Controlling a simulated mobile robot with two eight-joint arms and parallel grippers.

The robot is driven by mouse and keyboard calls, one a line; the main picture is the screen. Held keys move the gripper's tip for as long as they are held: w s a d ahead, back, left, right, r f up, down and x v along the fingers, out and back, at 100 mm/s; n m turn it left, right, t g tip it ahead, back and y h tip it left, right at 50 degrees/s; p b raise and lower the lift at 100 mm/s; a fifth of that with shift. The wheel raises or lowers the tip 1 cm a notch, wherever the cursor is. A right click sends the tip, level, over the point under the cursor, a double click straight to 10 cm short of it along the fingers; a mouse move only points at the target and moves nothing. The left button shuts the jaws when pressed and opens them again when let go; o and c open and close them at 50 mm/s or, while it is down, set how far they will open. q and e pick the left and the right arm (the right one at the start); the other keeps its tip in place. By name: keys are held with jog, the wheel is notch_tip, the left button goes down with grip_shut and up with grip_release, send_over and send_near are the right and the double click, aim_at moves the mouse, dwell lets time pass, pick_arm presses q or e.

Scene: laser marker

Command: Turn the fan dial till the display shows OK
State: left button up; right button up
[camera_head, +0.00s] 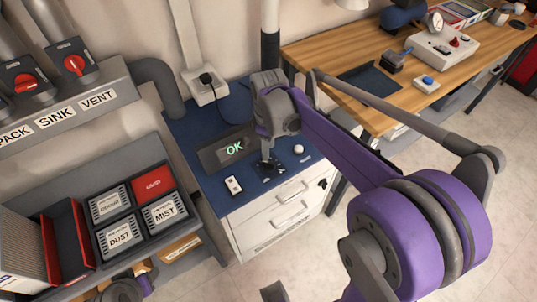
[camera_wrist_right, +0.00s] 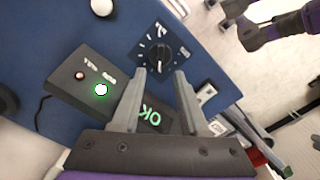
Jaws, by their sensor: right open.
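The fan dial (camera_wrist_right: 160,52) is a black knob on a dark square plate with white marks. It also shows in the head view (camera_head: 269,171), partly covered by my right gripper. The dark display box (camera_head: 235,150) beside it reads OK in green. In the right wrist view, the green OK (camera_wrist_right: 153,116) shows between my fingers, and a round green lamp (camera_wrist_right: 101,90) glows on the box. My right gripper (camera_wrist_right: 162,76) is open, its fingertips just short of the knob, with nothing between them. Part of my left arm shows in the wrist view, its jaws unclear.
The dial sits on a blue-topped white cabinet with a white switch (camera_head: 233,186) and a white round knob (camera_head: 299,150). A rack of labelled boxes (camera_head: 119,236) stands at left. A wooden bench (camera_head: 335,55) with devices lies behind at right.

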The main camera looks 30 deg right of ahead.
jog(key=shift+r, duration=2.05)
jog(key=s+a+f+m+t+p, duration=0.1)
jog(key=s+a+m+t, duration=0.1)
jog(key=s, duration=0.6)
jog(key=s+a+f+m+t+p, duration=0.1)
jog(key=s+a+m+t+p, duration=0.1)
jog(key=s+m, duration=0.4)
jog(key=shift+s+a+f+t, duration=0.25)
jog(key=shift+s+a+t, duration=0.45)
jog(key=shift+s+a, duration=0.5)
jog(key=shift+w, duration=0.15)
